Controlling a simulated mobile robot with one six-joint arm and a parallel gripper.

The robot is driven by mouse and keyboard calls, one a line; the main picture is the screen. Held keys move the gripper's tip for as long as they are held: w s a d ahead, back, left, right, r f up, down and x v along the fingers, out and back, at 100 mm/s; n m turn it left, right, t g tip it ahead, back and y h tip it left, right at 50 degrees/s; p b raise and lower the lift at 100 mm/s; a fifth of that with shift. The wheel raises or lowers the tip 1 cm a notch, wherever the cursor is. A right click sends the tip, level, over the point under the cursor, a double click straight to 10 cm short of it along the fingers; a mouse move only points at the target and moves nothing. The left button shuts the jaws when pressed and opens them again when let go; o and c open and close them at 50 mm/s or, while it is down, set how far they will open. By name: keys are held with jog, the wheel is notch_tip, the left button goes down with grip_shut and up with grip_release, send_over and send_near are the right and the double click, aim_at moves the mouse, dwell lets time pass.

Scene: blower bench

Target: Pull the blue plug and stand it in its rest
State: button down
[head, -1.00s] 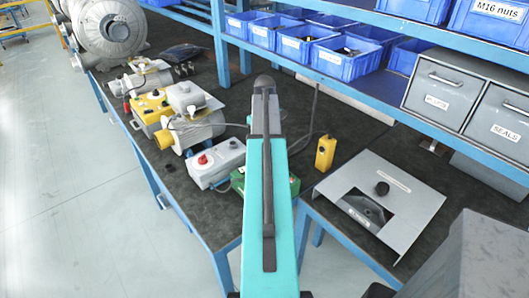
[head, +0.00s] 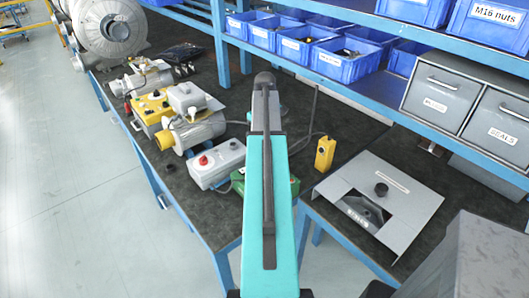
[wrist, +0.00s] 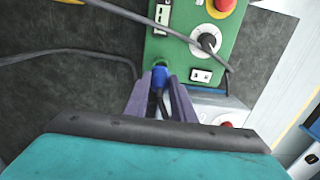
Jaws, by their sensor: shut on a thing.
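The blue plug (wrist: 159,75) is between the fingertips of my gripper (wrist: 160,88) in the wrist view, at the edge of a green box (wrist: 190,45). My gripper is shut on the plug. I cannot tell whether the plug is still seated in the box. In the head view my arm hides the gripper and the plug, and only parts of the green box (head: 238,180) show beside it. I cannot make out the plug's rest.
The green box carries a red button (wrist: 223,5) and a dial (wrist: 208,42). A dark cable crosses it. A grey box with a red knob (head: 215,164) stands to the left in the head view, a yellow pendant (head: 325,153) to the right. A grey sheet-metal cover (head: 410,205) lies farther right.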

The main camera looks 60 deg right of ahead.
jog(key=shift+r+p, duration=0.3)
jog(key=shift+r, duration=0.25)
jog(key=shift+a, duration=0.1)
jog(key=w+a+n+b, duration=0.2)
jog(key=w+a+n, duration=0.2)
jog(key=w+a, duration=1.8)
jog(key=w+a+n+b, duration=0.1)
jog(key=w+a+n, duration=0.1)
jog(key=a, duration=1.5)
jog(key=w+a+n+b, duration=0.1)
jog(key=w+a+n, duration=0.1)
jog(key=a, duration=1.6)
jog(key=shift+a+n+b, duration=0.35)
jog(key=shift+n, duration=0.45)
jog(key=shift+s+r, duration=0.1)
jog(key=shift+s, duration=0.05)
